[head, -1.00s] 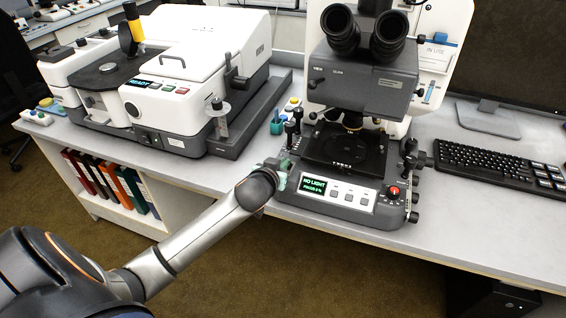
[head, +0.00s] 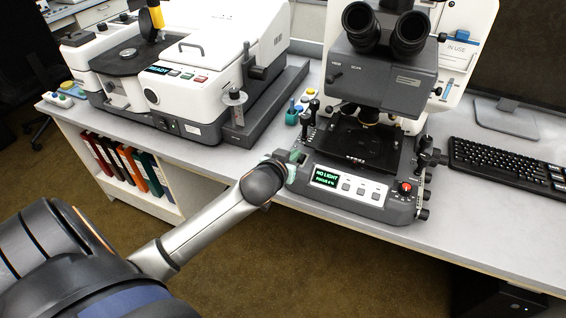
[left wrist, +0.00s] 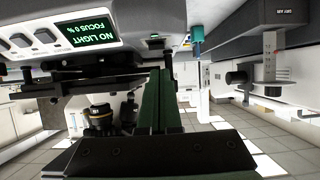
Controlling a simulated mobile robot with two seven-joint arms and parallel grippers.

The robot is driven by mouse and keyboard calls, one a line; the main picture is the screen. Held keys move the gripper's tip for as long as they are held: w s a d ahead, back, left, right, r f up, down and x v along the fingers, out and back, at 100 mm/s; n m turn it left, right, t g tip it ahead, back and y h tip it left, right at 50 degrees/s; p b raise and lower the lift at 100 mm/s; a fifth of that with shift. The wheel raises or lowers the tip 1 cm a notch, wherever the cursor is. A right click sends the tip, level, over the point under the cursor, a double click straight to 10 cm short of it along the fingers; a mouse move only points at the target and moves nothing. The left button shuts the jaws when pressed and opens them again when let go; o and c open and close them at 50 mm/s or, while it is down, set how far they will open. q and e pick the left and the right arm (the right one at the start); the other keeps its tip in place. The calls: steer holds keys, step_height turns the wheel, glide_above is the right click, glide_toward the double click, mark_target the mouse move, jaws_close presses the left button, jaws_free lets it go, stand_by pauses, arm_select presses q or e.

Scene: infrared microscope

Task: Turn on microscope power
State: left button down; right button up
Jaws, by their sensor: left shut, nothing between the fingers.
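The microscope (head: 372,70) stands on the bench with its dark base facing me. Its small screen (head: 327,178) reads "NO LIGHT" and "FOCUS 0 %"; the screen also shows in the left wrist view (left wrist: 84,36). My left gripper (head: 294,162) is at the left front corner of the base, partly hidden by its own wrist. In the left wrist view its greenish fingers (left wrist: 161,92) are together and empty, just under a small dark switch-like part (left wrist: 154,42) on the base. I cannot tell whether they touch it. My right gripper is out of view.
A red knob (head: 405,187) sits at the base's right front. A keyboard (head: 508,168) lies to the right. A white instrument (head: 190,75) fills the bench at the left. Small coloured bottles (head: 293,117) stand left of the microscope. Binders (head: 125,165) are shelved below.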

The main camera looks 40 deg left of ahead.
arm_select(q)
steer(key=v, duration=0.9)
steer(key=s+d+f+m+g+h, duration=0.1)
steer(key=s+d+f+h, duration=0.1)
steer(key=s+d+f, duration=0.2)
steer(key=s+d+f+m+g+h, duration=0.1)
steer(key=s+d+f, duration=0.4)
steer(key=f, duration=0.5)
steer(key=s+d+f+m+g+h+p, duration=0.1)
steer(key=s+d+f+m+h, duration=0.1)
steer(key=s+d+f, duration=0.3)
step_height(320, 180, down, 3)
steer(key=shift+s+r+m+h, duration=0.1)
steer(key=shift+s+m+h, duration=0.2)
steer(key=shift+s, duration=0.55)
